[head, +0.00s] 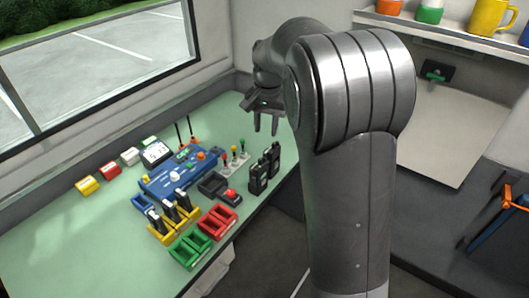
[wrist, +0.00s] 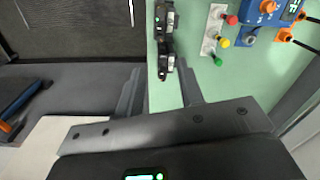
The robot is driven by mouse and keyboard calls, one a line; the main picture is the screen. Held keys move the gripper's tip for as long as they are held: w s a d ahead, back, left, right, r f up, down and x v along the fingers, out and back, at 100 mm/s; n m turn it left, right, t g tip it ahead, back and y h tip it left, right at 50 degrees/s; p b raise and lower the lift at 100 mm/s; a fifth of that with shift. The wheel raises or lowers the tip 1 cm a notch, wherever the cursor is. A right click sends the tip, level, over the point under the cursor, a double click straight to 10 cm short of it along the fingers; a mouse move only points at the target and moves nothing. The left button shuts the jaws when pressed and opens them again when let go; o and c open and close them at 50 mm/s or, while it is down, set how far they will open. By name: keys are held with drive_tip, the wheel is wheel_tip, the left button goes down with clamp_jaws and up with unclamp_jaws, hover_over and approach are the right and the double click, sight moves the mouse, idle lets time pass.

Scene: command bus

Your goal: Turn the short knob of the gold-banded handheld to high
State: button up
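Two black handhelds stand upright near the table's right edge in the head view, one nearer (head: 257,180) and one farther (head: 272,163). Both also show in the wrist view, one at the top (wrist: 164,18) and one below it (wrist: 166,62). Two more dark handhelds, a left one (head: 159,222) and a right one (head: 183,204), stand in yellow holders. I cannot make out a gold band or the short knobs at this size. My gripper (head: 266,124) is open and empty, above and behind the black pair. In the wrist view its fingers (wrist: 160,90) are apart, near the lower handheld.
A blue console (head: 160,184) with coloured knobs sits mid-table. Levers with red, yellow and green tops (head: 234,152) stand between it and the black pair. Red bins (head: 218,220) and green bins (head: 188,248) are at the front.

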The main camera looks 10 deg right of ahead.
sight(264, 158)
wheel_tip(264, 158, down, 11)
drive_tip(key=shift+w+a+r, duration=0.1)
drive_tip(key=shift+a+r, duration=0.05)
drive_tip(key=shift+c, duration=0.4)
clamp_jaws()
